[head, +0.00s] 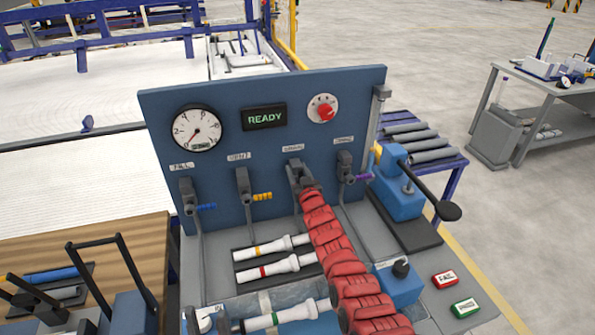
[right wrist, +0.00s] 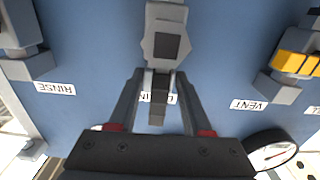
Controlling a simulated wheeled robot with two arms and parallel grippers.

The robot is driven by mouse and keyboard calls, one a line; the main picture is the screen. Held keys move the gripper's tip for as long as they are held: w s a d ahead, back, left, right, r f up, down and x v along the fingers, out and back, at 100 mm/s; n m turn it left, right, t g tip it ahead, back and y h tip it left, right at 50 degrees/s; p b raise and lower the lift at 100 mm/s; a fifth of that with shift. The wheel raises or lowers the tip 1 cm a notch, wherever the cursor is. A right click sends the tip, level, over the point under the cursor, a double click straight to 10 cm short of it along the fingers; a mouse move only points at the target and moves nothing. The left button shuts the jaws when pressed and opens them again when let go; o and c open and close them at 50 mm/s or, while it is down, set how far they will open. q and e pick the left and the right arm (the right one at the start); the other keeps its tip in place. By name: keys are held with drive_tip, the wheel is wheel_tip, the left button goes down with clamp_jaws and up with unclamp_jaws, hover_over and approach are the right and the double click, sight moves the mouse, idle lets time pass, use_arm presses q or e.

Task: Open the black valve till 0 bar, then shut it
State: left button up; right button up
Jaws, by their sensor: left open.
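The black valve, on the pipe marked DRAIN, is mostly hidden behind my right gripper (head: 302,186) in the head view. In the right wrist view its black lever (right wrist: 157,112) hangs below a grey valve body (right wrist: 165,28). The fingers of my right gripper (right wrist: 160,80) stand on both sides of the lever, with narrow gaps that show the label behind. The round pressure gauge (head: 196,129) is at the panel's upper left; its red needle points to the lower left, near the low end.
The panel also holds a READY display (head: 265,117), a red knob (head: 325,112), a blue FILL valve (head: 205,207), a yellow VENT valve (head: 262,197) and a purple RINSE valve (head: 361,177). White pipe pieces (head: 272,247) lie below.

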drive_tip(key=shift+s+d+p, duration=0.15)
drive_tip(key=shift+s+p, duration=0.05)
drive_tip(key=shift+p, duration=0.2)
drive_tip(key=p+v, duration=1.4)
drive_tip(key=v, duration=0.3)
drive_tip(key=shift+r, duration=0.1)
